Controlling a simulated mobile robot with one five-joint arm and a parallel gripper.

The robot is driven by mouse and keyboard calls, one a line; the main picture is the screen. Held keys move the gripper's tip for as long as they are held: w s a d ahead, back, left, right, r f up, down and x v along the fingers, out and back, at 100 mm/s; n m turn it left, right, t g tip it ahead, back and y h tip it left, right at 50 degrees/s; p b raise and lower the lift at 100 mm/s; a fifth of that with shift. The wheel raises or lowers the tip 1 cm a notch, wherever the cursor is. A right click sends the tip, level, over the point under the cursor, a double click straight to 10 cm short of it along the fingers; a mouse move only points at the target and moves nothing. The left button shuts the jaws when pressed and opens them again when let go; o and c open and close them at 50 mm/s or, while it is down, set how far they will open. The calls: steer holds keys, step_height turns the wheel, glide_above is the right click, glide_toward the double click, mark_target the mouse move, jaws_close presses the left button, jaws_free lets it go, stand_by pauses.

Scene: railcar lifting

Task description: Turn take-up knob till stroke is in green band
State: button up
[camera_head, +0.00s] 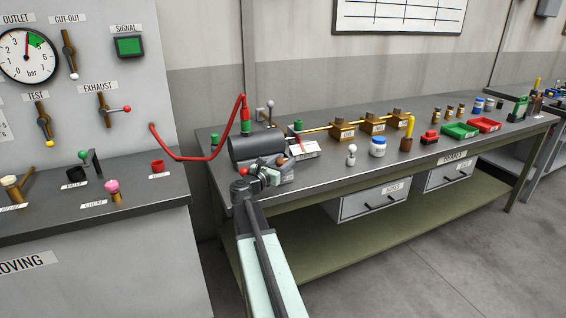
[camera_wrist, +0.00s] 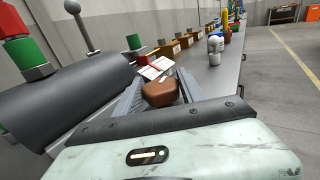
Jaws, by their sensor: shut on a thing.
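The brown take-up knob (camera_wrist: 160,92) sits between the two fingers of my gripper (camera_wrist: 158,90) in the wrist view. My gripper is shut on it. In the head view my gripper (camera_head: 274,170) reaches the front of the dark grey cylinder (camera_head: 255,146) on the bench, and a brown end of the knob (camera_head: 281,161) shows there. A white scale plate (camera_head: 304,150) with a red mark lies just right of the cylinder; it also shows in the wrist view (camera_wrist: 155,68) behind the knob. The green band and the stroke reading are too small to tell.
A red hose (camera_head: 190,159) runs from the left console to the cylinder's top fitting. A lever with a pale ball (camera_head: 270,105) stands behind. Brown blocks (camera_head: 342,132) and a blue-and-white jar (camera_head: 378,146) stand to the right. The bench's front strip is mostly clear.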

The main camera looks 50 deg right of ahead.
mark_target(280, 164)
steer(key=o, duration=1.4)
steer(key=shift+c, duration=0.2)
steer(key=a, duration=0.2)
steer(key=s+a, duration=0.1)
steer(key=a, duration=0.4)
steer(key=shift+s+a, duration=0.3)
